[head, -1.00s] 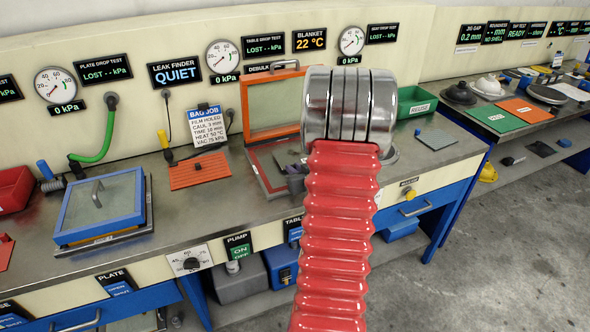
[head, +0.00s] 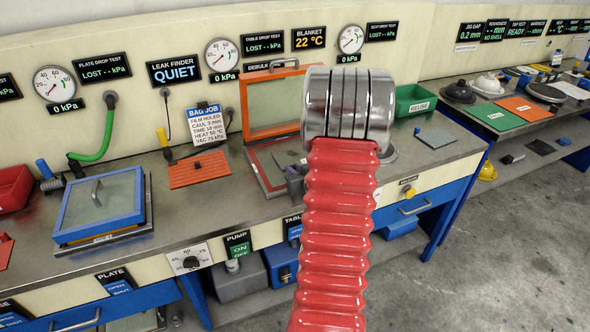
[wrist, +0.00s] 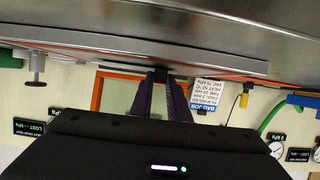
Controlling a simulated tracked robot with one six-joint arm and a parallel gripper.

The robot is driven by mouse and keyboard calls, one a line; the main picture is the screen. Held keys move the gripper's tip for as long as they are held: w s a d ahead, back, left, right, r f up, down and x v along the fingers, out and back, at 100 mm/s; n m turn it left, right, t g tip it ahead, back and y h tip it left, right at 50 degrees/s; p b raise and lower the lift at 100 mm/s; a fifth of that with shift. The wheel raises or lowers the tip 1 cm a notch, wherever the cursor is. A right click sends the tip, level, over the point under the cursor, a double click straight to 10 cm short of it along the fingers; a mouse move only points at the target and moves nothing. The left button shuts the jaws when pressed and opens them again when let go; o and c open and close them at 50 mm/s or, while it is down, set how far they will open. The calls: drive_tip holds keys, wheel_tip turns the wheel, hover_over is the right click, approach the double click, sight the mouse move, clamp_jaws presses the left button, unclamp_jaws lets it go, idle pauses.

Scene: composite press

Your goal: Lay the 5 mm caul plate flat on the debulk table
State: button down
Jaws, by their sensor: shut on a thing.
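The debulk table (head: 254,166) is a red-bordered bed on the bench. Its orange-framed glass lid (head: 246,112) stands open behind it. My gripper shows in the head view only as a dark piece (head: 295,181) over the bed; my red arm and silver joint hide the rest. In the wrist view, which is upside down, my gripper (wrist: 162,82) has its purple fingers close together on a small dark part at their tips. I take this to be part of the caul plate; the plate itself cannot be made out clearly.
Left of the bed lie an orange ribbed mat (head: 186,174) and a bag job card (head: 208,123) reading caul 3 mm. A blue-framed box (head: 101,205) stands farther left. Right are a green reuse bin (head: 416,101) and a flat grey plate (head: 437,137).

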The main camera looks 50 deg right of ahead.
drive_tip(key=shift+f, duration=0.1)
idle(0.7)
drive_tip(key=c, duration=1.6)
unclamp_jaws()
drive_tip(key=shift+f, duration=0.1)
drive_tip(key=v, duration=1.3)
drive_tip(key=shift+s+a, duration=0.2)
drive_tip(key=shift+s, duration=0.1)
